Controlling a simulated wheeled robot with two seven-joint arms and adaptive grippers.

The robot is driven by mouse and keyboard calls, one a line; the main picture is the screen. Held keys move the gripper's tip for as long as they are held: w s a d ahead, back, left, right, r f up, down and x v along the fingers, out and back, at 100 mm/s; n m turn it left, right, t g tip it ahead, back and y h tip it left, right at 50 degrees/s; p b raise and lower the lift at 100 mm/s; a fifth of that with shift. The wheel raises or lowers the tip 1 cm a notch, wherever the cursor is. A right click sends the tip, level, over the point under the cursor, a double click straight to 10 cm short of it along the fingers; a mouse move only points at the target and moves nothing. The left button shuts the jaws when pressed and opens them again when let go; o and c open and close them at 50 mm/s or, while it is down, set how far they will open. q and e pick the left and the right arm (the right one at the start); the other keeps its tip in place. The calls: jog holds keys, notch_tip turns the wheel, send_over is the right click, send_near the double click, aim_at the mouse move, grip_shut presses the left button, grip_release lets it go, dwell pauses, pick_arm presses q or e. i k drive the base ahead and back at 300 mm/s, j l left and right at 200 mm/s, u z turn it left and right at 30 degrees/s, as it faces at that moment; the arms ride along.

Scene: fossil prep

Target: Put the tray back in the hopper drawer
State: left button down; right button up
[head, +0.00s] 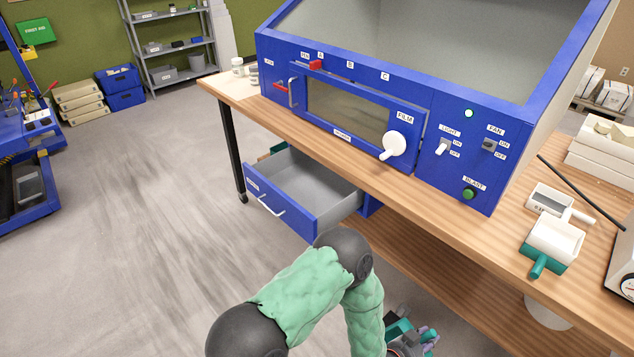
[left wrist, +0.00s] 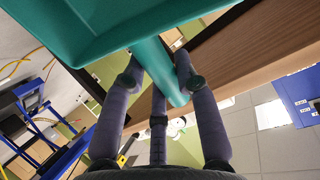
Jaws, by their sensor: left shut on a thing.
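The hopper drawer (head: 285,215) is a blue-fronted drawer with a grey inside. It hangs pulled open under the left part of the bench in the head view and looks empty. My left gripper (head: 419,340) is low at the bottom edge of the head view, in front of the bench and to the right of the drawer. In the left wrist view my left gripper (left wrist: 158,85) is shut on the teal handle of the tray (left wrist: 105,25). Only a small teal part of the tray (head: 398,329) shows in the head view. My right gripper is not in view.
The wooden bench (head: 400,190) carries a blue cabinet (head: 345,100) with a film window and switches. A lower shelf (head: 470,300) runs beneath. The floor left of the drawer is clear.

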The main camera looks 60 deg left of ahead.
aim_at(315, 195)
jog(key=k+j+u, duration=0.2)
jog(key=j, duration=0.95)
jog(key=j+u, duration=0.25)
jog(key=j, duration=0.95)
jog(key=k, duration=0.05)
